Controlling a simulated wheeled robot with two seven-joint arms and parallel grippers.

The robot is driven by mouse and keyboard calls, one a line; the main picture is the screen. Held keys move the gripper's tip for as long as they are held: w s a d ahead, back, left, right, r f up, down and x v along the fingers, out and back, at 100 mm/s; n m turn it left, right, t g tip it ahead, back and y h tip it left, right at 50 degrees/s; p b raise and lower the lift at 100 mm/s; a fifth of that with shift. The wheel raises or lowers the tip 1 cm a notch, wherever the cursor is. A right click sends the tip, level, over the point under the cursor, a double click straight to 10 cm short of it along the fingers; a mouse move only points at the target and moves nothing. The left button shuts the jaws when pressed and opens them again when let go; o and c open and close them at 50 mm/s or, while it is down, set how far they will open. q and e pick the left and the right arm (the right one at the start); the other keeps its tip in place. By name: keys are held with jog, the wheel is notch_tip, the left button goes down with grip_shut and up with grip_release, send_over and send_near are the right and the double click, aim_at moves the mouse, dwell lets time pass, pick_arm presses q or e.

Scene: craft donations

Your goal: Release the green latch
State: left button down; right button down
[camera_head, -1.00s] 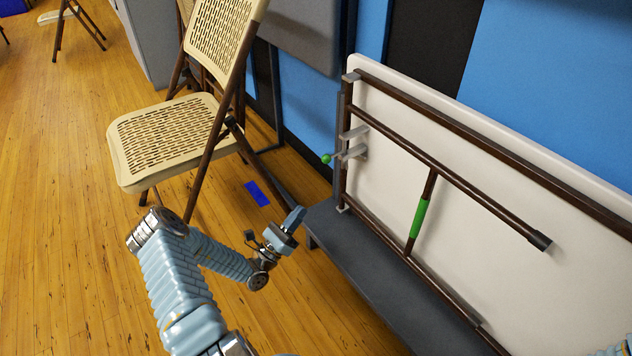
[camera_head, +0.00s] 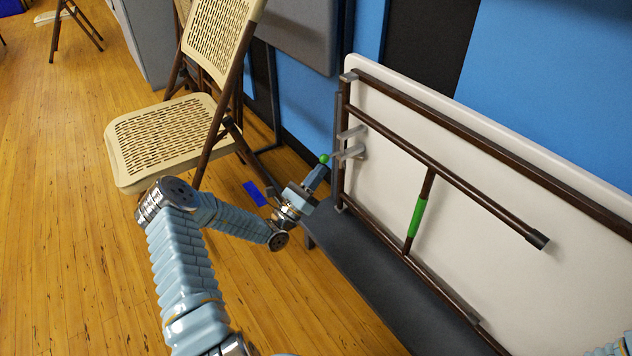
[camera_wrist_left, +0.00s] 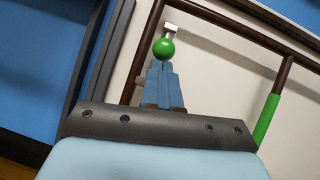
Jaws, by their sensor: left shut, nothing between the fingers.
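The green latch knob (camera_head: 324,158) is a small ball at the left edge of the folded table (camera_head: 480,160), beside the grey latch brackets (camera_head: 348,153). My left gripper (camera_head: 319,172) is shut and empty, its fingertips just below the knob in the head view. In the left wrist view the green knob (camera_wrist_left: 164,48) sits just beyond the closed fingertips (camera_wrist_left: 161,66). I cannot tell whether they touch it. My right gripper is not in view; only a bit of what seems to be my right arm shows at the lower right corner.
The folded table stands on edge on a dark grey platform (camera_head: 365,285), near the blue wall. A green sleeve (camera_head: 417,217) is on its brown leg frame. A beige folding chair (camera_head: 165,135) stands at the left. Blue tape (camera_head: 255,193) lies on the open wooden floor.

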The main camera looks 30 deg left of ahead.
pick_arm(q)
notch_tip(320, 180, up, 4)
jog(key=p, duration=0.3)
jog(key=shift+r+p, duration=0.1)
jog(key=shift+p, duration=0.3)
jog(key=w+d+f+b+v, duration=0.1)
jog(key=f+b+v, duration=0.1)
jog(key=v, duration=1.1)
jog(key=shift+w, duration=0.2)
jog(key=shift+f, duration=0.1)
